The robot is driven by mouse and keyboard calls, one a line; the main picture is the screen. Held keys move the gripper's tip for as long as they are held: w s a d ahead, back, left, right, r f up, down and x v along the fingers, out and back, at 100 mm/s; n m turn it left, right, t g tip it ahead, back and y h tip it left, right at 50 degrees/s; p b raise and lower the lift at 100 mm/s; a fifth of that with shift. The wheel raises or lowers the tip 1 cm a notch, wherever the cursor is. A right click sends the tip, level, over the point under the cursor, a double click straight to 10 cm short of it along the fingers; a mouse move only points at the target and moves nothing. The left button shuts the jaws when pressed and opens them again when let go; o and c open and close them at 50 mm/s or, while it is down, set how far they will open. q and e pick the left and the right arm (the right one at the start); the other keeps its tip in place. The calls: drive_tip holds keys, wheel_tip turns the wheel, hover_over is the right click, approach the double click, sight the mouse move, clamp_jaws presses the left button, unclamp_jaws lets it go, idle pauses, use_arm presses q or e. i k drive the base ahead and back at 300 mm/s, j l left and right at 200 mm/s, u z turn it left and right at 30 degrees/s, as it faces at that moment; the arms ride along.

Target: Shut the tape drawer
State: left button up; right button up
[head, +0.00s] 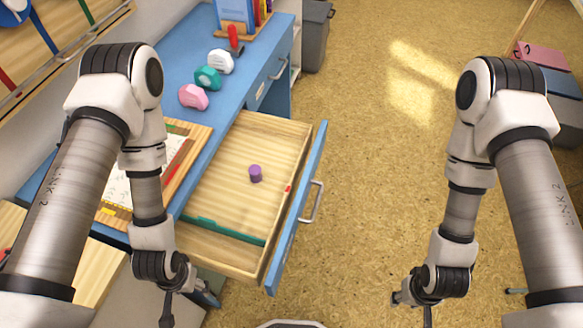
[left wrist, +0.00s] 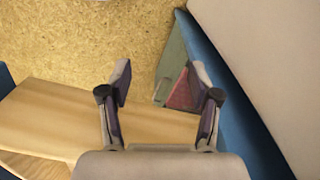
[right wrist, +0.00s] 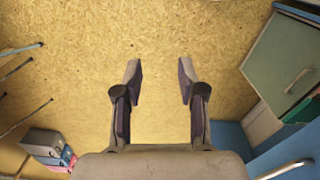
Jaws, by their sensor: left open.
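The drawer (head: 228,147) is pulled far out of the blue desk (head: 262,38). Its inside is pale wood, and its blue front (head: 296,220) carries a silver handle (head: 313,202). A purple roll (head: 255,173) stands inside, and a green strip (head: 222,229) crosses the near part. My left gripper (head: 208,294) is low, to the left of the drawer's near corner, and the left wrist view shows it open and empty (left wrist: 160,80). My right gripper (head: 400,298) is over the floor, right of the drawer front and apart from it. It is open and empty in the right wrist view (right wrist: 158,75).
On the desk stand pink (head: 193,97), teal (head: 207,78) and white (head: 221,61) dispensers, a red-handled tool (head: 235,37) and a board with paper (head: 150,160). A grey bin (head: 315,35) is behind. The floor right of the drawer front is clear.

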sight(225, 194)
drive_tip(key=i, duration=0.1)
drive_tip(key=l+u, duration=0.4)
drive_tip(key=i+l+u, duration=0.1)
drive_tip(key=l+u, duration=0.35)
drive_tip(key=k+l+u, duration=0.1)
drive_tip(key=l+u, duration=0.3)
